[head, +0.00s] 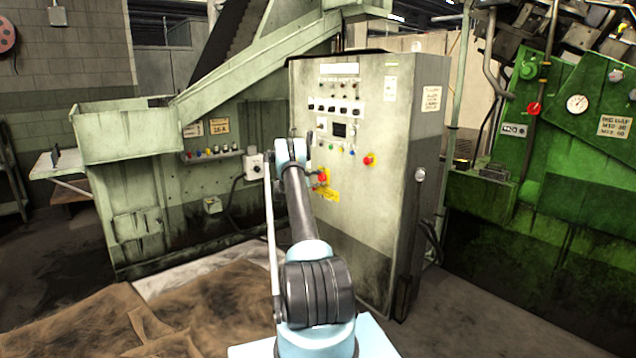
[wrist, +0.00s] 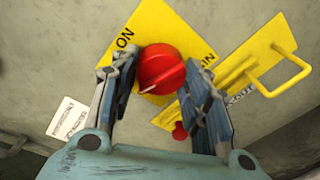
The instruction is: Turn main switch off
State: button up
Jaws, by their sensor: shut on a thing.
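The main switch is a red rotary knob (wrist: 160,68) on a yellow plate (wrist: 150,22) marked "ON" in the wrist view. A white mark shows on the knob's lower-left edge. In the head view the red knob (head: 323,176) and its yellow plate (head: 329,195) are on the front of the grey-green control cabinet (head: 375,215). My gripper (wrist: 162,72) has one finger on each side of the knob and is shut on it. In the head view my arm hides most of the gripper.
A yellow handle-like bracket (wrist: 283,75) sticks out right of the knob, and a small red part (wrist: 180,131) sits below it. Another red knob (head: 369,160) is on the cabinet front. A green machine (head: 570,150) stands at the right.

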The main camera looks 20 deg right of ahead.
jog(key=shift+w+a+f+n, duration=0.1)
jog(key=shift+w+n, duration=0.05)
jog(key=shift+n, duration=1.35)
jog(key=o, duration=1.1)
jog(key=shift+c, duration=0.2)
jog(key=v, duration=1.2)
jog(key=shift+w, duration=0.15)
jog(key=shift+f, duration=0.1)
